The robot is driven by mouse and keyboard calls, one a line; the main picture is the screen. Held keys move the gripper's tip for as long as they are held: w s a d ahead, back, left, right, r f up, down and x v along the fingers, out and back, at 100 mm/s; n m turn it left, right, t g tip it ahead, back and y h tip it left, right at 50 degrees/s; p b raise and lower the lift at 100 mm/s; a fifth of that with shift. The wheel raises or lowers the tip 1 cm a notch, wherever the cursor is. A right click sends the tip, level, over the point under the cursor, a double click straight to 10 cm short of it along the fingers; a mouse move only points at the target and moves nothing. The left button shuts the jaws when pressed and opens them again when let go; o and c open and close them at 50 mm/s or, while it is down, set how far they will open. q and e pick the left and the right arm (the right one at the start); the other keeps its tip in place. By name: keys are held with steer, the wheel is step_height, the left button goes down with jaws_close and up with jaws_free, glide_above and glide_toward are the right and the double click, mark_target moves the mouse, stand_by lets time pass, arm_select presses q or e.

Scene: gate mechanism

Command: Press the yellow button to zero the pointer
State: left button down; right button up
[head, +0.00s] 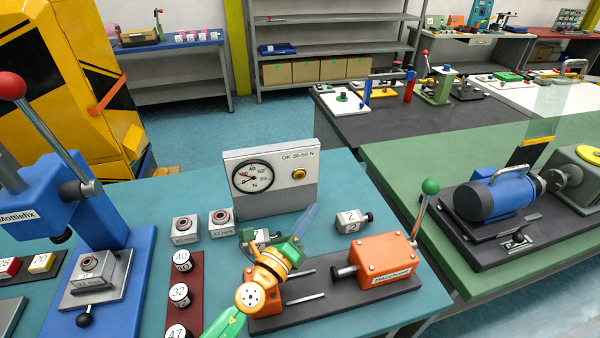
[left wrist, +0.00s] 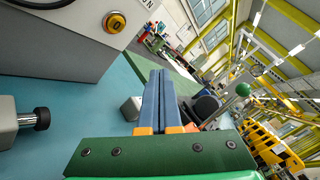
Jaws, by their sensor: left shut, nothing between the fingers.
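The yellow button (head: 299,174) is on the right part of the front face of the grey gauge box (head: 284,203), which is marked OK 30-50 N. In the left wrist view the button (left wrist: 115,22) shows at the upper left, in a dark ring. The round dial (head: 252,177) is left of the button; its dark pointer is too small to read surely. My left gripper (head: 312,210) is shut and empty. Its blue fingers are in front of the box, below and right of the button, apart from it. They also show in the left wrist view (left wrist: 161,75). My right gripper is out of view.
An orange clamp unit (head: 388,258) with a green-knobbed lever stands on a dark base to the right. Two small grey blocks (head: 186,230) stand left of the box. A blue press (head: 125,270) stands farther left.

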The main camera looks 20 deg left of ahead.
mark_target(299, 175)
arm_select(q)
steer(key=shift+w+a+f+b, duration=0.1)
steer(key=shift+w+a+b, duration=0.45)
steer(key=shift+w+a, duration=0.55)
steer(key=shift+w+a+r+b, duration=0.1)
steer(key=shift+w+a+b, duration=0.45)
steer(key=shift+w, duration=0.9)
steer(key=shift+w+a+f+b, duration=0.1)
steer(key=shift+w+a+b, duration=0.45)
steer(key=shift+w+a, duration=0.55)
steer(key=shift+w+d, duration=0.15)
steer(key=shift+d, duration=0.1)
steer(key=shift+w, duration=0.1)
steer(key=shift+w+a, duration=0.25)
steer(key=shift+w+a+b, duration=0.2)
steer(key=shift+w+b, duration=0.15)
steer(key=shift+b, duration=0.15)
steer(key=shift+s+d+p, duration=0.25)
steer(key=shift+s+p, duration=0.1)
steer(key=shift+p, duration=0.05)
steer(key=shift+s+d, duration=0.2)
steer(key=shift+s, duration=0.15)
